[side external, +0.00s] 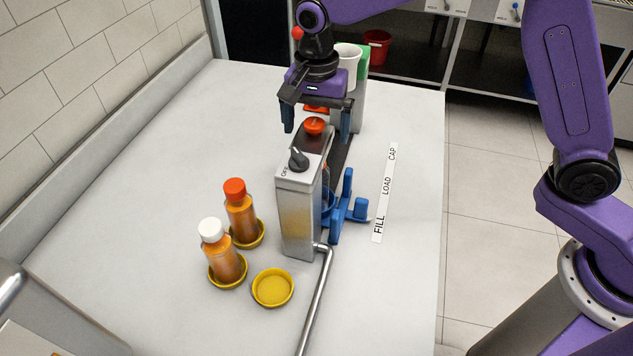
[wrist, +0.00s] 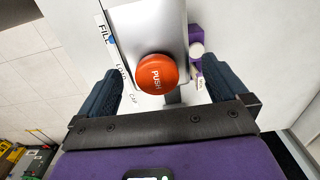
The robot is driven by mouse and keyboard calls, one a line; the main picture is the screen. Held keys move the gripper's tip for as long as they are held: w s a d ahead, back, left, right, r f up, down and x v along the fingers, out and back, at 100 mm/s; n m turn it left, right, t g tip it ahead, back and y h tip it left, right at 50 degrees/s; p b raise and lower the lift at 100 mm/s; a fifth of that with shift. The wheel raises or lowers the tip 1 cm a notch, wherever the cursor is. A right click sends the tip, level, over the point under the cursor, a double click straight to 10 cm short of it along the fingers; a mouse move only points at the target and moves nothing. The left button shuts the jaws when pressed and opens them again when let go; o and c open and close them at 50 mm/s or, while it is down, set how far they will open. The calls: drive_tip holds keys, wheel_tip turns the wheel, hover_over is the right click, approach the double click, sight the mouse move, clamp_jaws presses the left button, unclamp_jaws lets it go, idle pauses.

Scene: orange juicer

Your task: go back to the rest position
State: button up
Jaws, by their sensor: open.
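My gripper (side external: 317,128) is open and empty, pointing down at the far end of the silver machine (side external: 298,215). In the wrist view, my gripper (wrist: 160,72) has its two dark blue fingers spread wide, with a red PUSH button (wrist: 157,76) in view between them. A red button (side external: 314,125) on top of the machine is seen just below the gripper in the side view. I cannot tell the exact height of the fingers above it. Nothing is held.
Two orange bottles, one with an orange cap (side external: 235,190) and one with a white cap (side external: 211,230), stand in yellow holders. An empty yellow holder (side external: 273,288) is beside them. A blue rack (side external: 347,210) stands right of the machine. A white cup (side external: 348,58) is behind my gripper. The left tabletop is clear.

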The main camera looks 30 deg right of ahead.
drive_tip(key=shift+r, duration=0.1)
wheel_tip(320, 180, up, 10)
drive_tip(key=shift+f, duration=0.1)
idle(0.3)
drive_tip(key=s+d+f+n, duration=0.4)
drive_tip(key=s+d+n, duration=0.6)
drive_tip(key=s, duration=0.5)
drive_tip(key=s+d+f+n, duration=0.4)
drive_tip(key=s+d+n, duration=0.7)
drive_tip(key=s, duration=0.4)
drive_tip(key=shift+s+d+n, duration=0.2)
drive_tip(key=shift+s+n, duration=0.1)
drive_tip(key=shift+r, duration=0.1)
idle(0.8)
